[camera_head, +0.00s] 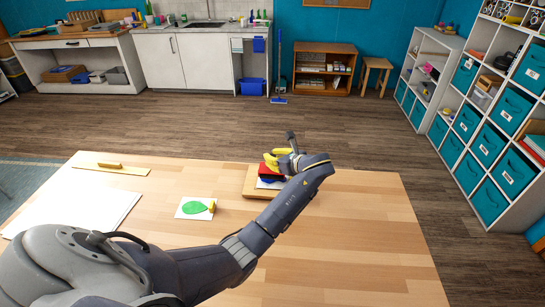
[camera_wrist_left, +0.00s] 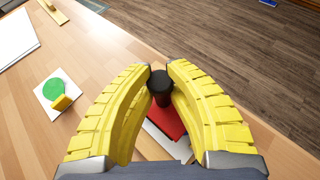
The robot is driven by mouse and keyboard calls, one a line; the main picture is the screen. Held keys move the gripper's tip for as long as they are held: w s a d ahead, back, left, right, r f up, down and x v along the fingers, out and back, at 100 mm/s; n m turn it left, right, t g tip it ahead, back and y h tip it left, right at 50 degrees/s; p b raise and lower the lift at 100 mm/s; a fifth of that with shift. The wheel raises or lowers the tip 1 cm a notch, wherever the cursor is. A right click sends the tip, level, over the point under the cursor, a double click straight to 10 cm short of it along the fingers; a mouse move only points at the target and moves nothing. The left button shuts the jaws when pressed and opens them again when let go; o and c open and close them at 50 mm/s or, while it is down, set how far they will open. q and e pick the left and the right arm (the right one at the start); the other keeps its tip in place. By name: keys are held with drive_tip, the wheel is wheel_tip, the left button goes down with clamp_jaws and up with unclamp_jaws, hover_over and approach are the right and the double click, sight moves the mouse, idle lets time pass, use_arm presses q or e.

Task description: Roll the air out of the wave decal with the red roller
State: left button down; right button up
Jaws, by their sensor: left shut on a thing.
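My left gripper (camera_head: 277,160) has yellow fingers and is over the wooden board (camera_head: 252,187) near the table's far edge. In the left wrist view, the fingertips (camera_wrist_left: 163,70) close on the black handle of the red roller (camera_wrist_left: 170,122). The red part lies below the handle, low over a white sheet (camera_wrist_left: 165,142) on the board; I cannot tell whether it touches. It also shows in the head view (camera_head: 270,170). A sliver of blue shows under the red there, perhaps the wave decal (camera_head: 268,180); most of it is hidden. My right gripper is not in view.
A white card with a green decal (camera_head: 193,207) and a small yellow block (camera_head: 212,206) lies left of the board. A large white sheet (camera_head: 75,205) and a wooden strip with a raised grip (camera_head: 110,166) lie further left. The table's right side is clear.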

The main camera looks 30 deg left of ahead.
use_arm(q)
drive_tip(key=shift+f, duration=1.35)
drive_tip(key=shift+w+a, duration=0.4)
drive_tip(key=shift+w, duration=0.35)
drive_tip(key=shift+w+a, duration=0.35)
drive_tip(key=shift+w, duration=0.35)
drive_tip(key=shift+s+d, duration=0.5)
drive_tip(key=shift+s, duration=0.5)
drive_tip(key=shift+s+d, duration=0.5)
drive_tip(key=shift+s, duration=0.45)
drive_tip(key=shift+s+d, duration=0.5)
drive_tip(key=shift+s, duration=0.5)
drive_tip(key=shift+w, duration=0.1)
drive_tip(key=shift+w+a, duration=0.5)
drive_tip(key=shift+w, duration=0.45)
drive_tip(key=shift+w+a, duration=0.55)
drive_tip(key=shift+w, duration=0.4)
drive_tip(key=shift+w+a, duration=0.5)
drive_tip(key=shift+w, duration=0.45)
